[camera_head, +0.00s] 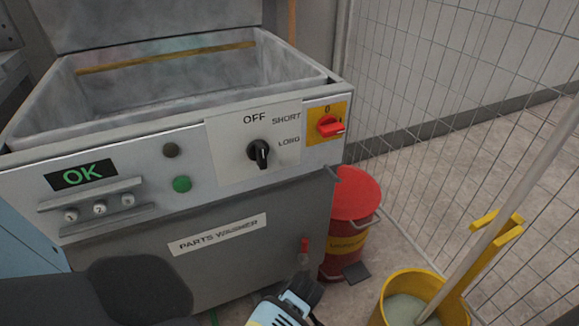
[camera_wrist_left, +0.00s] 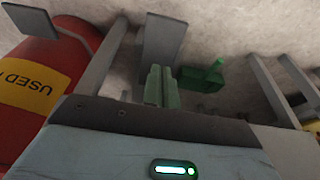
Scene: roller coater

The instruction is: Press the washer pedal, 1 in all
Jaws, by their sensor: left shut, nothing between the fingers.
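The parts washer (camera_head: 250,255) is a grey machine with an open basin and a front panel. Its lit display (camera_head: 82,174) reads OK. My left gripper (camera_head: 298,296) is low in front of the washer, at the bottom edge of the head view, its fingertips hidden there. In the left wrist view its fingers (camera_wrist_left: 163,82) are together and empty. A flat grey plate (camera_wrist_left: 161,38) shows beyond the fingertips, and a small green block with a raised tab (camera_wrist_left: 203,78) sits beside them. I cannot tell which is the washer pedal, or whether the fingers touch either. My right gripper is not in view.
A red drum (camera_head: 332,240) with a lid and a small dark foot plate (camera_head: 357,272) stands right of the washer; it also shows in the left wrist view (camera_wrist_left: 45,75). A yellow mop bucket (camera_head: 456,312) stands front right. A wire mesh fence (camera_head: 440,110) runs behind.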

